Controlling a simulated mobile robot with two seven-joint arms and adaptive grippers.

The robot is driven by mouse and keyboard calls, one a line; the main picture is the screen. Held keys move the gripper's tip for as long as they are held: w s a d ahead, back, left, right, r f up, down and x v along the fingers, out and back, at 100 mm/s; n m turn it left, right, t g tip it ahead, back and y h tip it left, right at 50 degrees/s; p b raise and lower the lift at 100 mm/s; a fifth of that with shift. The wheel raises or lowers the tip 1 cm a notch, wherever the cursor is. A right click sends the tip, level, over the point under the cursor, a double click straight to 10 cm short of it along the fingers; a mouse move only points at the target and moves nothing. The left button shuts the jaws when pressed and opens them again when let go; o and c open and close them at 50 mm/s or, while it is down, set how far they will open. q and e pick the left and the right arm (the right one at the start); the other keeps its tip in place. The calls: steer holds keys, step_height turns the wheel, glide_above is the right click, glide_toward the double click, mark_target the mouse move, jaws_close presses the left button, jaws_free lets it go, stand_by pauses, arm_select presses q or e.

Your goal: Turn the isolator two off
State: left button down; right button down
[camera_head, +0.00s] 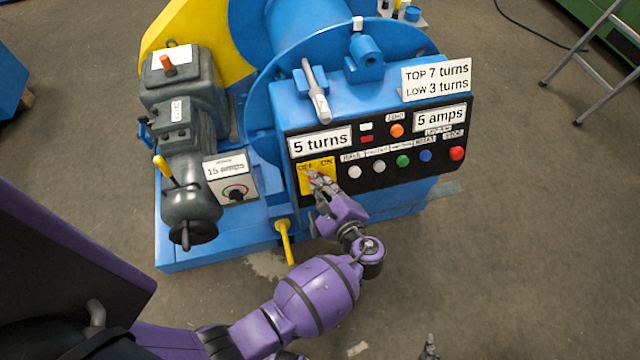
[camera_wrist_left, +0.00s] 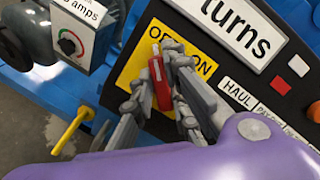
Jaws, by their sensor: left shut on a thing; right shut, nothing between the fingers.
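The isolator (camera_head: 303,184) is a yellow plate marked OFF on the left and ON on the right, at the left end of the black control panel. Which isolator number it carries cannot be read. Its red handle (camera_wrist_left: 159,82) shows in the left wrist view, pointing up toward the OFF lettering. My left gripper (camera_head: 318,179) is at the plate, its fingers shut on the red handle from both sides; they partly hide it. My right gripper (camera_head: 429,347) shows only as fingertips at the bottom edge of the head view, shut and empty, away from the machine.
A white box with a dial (camera_head: 236,192) under a "15 amps" label stands left of the panel. A yellow lever (camera_head: 284,240) sticks out below the plate. Several push buttons, with a red one (camera_head: 457,153) at the right end, line the panel. Floor in front is clear.

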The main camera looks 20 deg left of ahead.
steer(key=shift+s, duration=0.15)
arm_select(q)
steer(key=c, duration=1.7)
jaws_free()
steer(key=v, duration=1.2)
steer(key=shift+r, duration=0.1)
